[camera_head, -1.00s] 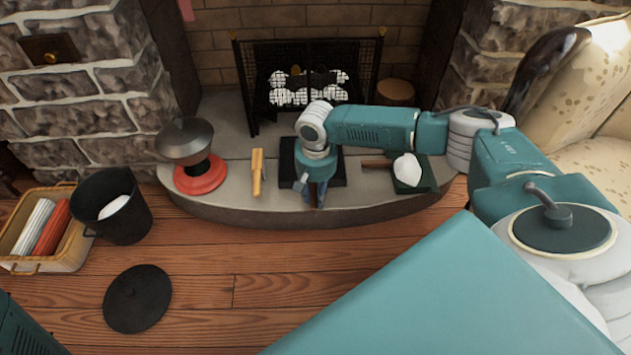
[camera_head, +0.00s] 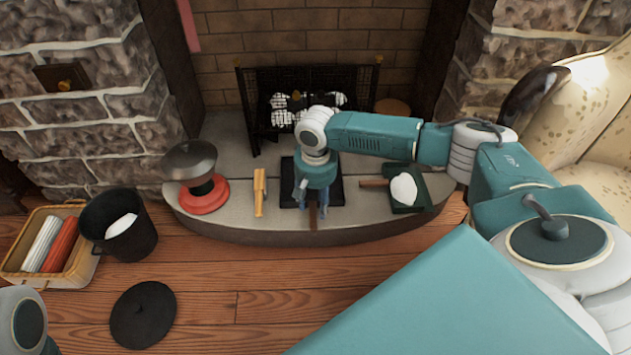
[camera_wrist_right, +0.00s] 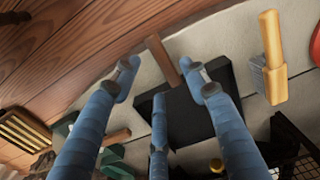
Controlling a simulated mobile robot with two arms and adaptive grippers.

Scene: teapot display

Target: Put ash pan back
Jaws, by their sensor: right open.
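The ash pan (camera_head: 337,194) is a flat black tray with a brown handle, lying on the grey stone hearth in front of the fireplace. It also shows in the right wrist view (camera_wrist_right: 188,118). My right gripper (camera_head: 312,206) is above the handle end of the pan and hides part of it. In the right wrist view, the open blue fingers (camera_wrist_right: 165,77) are spread around the handle (camera_wrist_right: 160,55), with gaps on both sides. My left gripper is out of view; only part of my left arm shows at the lower left.
A brush (camera_head: 260,193) lies left of the pan, a green dustpan (camera_head: 420,203) with white ash right of it. A mesh fire screen (camera_head: 250,110) stands behind. A black bucket (camera_head: 128,243), its lid (camera_head: 143,314) and a basket (camera_head: 82,268) are on the floor at left.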

